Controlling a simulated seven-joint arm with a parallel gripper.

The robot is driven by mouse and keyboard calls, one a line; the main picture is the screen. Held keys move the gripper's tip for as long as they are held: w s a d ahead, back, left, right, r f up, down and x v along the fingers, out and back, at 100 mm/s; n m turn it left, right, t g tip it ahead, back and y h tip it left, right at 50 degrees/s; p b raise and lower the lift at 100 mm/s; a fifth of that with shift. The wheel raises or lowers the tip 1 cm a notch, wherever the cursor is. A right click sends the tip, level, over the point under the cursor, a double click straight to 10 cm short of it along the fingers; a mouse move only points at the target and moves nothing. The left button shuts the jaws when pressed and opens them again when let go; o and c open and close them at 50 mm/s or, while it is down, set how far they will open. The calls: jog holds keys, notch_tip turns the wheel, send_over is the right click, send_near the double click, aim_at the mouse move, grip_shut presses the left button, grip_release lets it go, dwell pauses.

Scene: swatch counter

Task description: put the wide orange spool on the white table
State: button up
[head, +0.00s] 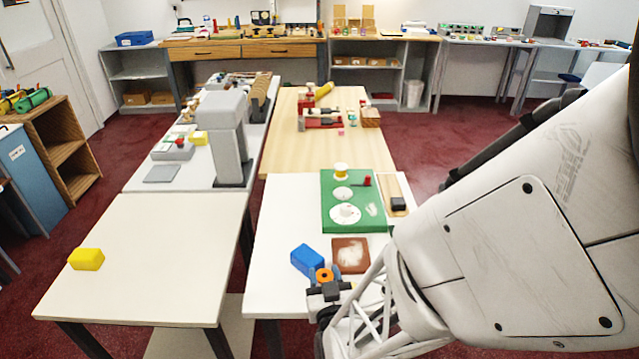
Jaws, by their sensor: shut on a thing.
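My gripper (325,274) is at the lower middle of the head view, over the near edge of a white table with a green mat. It is shut on the orange spool (325,275), a small orange ring with a dark centre, partly hidden by the fingers. I cannot tell how high it is held. The white-topped table (283,212) lies under and behind the gripper. Another pale, whitish table (150,265) stands at the left front.
A blue block (306,260) and a brown board (351,243) are close beside my gripper. The green mat (335,222) holds white discs and a yellow piece. A yellow block (86,259) sits on the left table, otherwise clear. A gap separates the two tables.

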jog(key=shift+f, duration=1.8)
jog(key=shift+f, duration=0.1)
jog(key=o, duration=1)
jog(key=shift+c, duration=0.2)
jog(key=s+d, duration=0.2)
jog(key=s, duration=1)
jog(key=shift+w, duration=0.1)
